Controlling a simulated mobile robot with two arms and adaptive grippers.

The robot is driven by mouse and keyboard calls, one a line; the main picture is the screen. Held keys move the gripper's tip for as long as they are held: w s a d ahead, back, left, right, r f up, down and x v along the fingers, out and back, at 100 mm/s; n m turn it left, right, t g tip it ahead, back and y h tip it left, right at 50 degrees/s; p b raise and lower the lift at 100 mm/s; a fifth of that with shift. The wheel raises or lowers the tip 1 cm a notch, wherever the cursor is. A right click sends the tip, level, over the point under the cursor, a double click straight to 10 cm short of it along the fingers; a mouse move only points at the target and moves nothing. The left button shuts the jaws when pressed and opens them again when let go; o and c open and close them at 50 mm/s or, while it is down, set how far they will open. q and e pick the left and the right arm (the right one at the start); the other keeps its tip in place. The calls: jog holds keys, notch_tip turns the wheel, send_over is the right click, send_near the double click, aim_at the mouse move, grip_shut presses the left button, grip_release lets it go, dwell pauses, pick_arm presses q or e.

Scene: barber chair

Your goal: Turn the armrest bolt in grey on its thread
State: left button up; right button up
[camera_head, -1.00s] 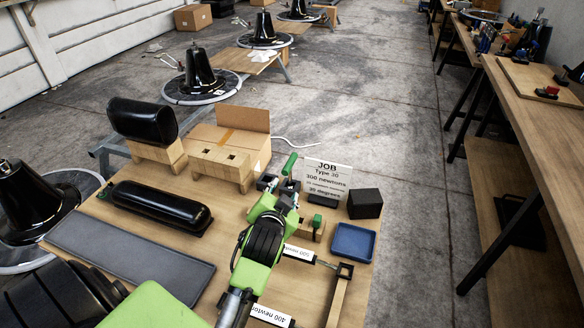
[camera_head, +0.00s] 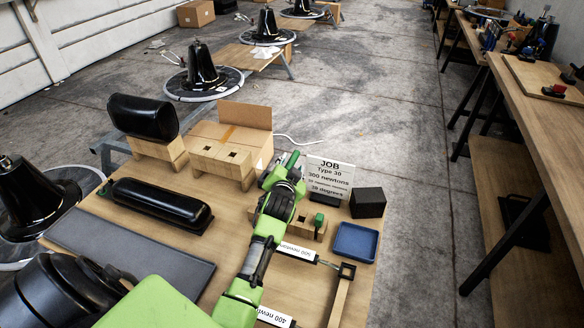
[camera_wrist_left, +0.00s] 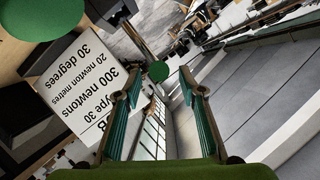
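The long black armrest pad (camera_head: 158,205) lies on the wooden table, left of my left arm. I cannot make out a grey bolt or its thread in either view. My left gripper (camera_head: 280,170) points down and away near the job sign, and my own wrist hides much of what is below it. In the left wrist view the gripper (camera_wrist_left: 160,92) has its two teal-padded fingers apart. A round green handle end (camera_wrist_left: 158,71) shows between and beyond the fingertips; I cannot tell whether they touch it. My right gripper is not in view.
The white job sign (camera_head: 330,175) stands close beside the gripper, with a black block (camera_head: 367,202) and a blue tray (camera_head: 354,241) to its right. A small green-handled piece (camera_head: 318,220) stands nearby. A grey mat (camera_head: 130,255) lies at left; a cardboard box (camera_head: 240,130) stands behind.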

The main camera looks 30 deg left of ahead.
aim_at(296, 155)
pick_arm(q)
jog(key=x, duration=0.2)
jog(key=shift+w+a+f, duration=0.1)
jog(key=shift+w+f, duration=0.05)
jog(key=shift+w, duration=0.05)
grip_shut()
